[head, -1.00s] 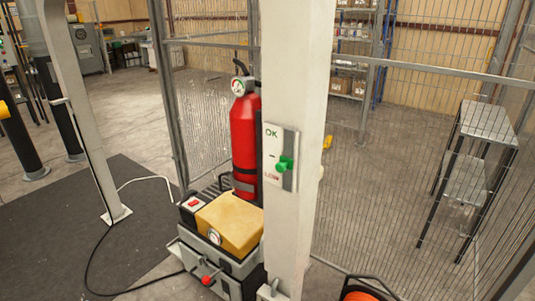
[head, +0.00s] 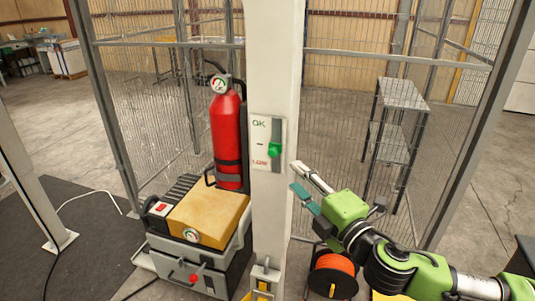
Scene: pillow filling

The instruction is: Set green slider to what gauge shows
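The green slider (head: 274,150) sits on a white panel (head: 262,132) on the white post. The panel reads OK at the top and LOW at the bottom, and the slider is around the middle or a little lower. A round gauge (head: 218,85) tops the red fire extinguisher (head: 226,135) left of the post; its needle is too small to read surely. My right gripper (head: 298,177) is open and empty, just right of and below the slider, with its fingers pointing at the post. It appears apart from the slider. My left gripper is not in view.
The white post (head: 272,215) stands in the middle. Left of it, a grey cart (head: 190,268) carries a yellow box (head: 208,212) with a second gauge (head: 191,235). An orange cable reel (head: 334,266) lies below my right arm. Wire fencing stands behind.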

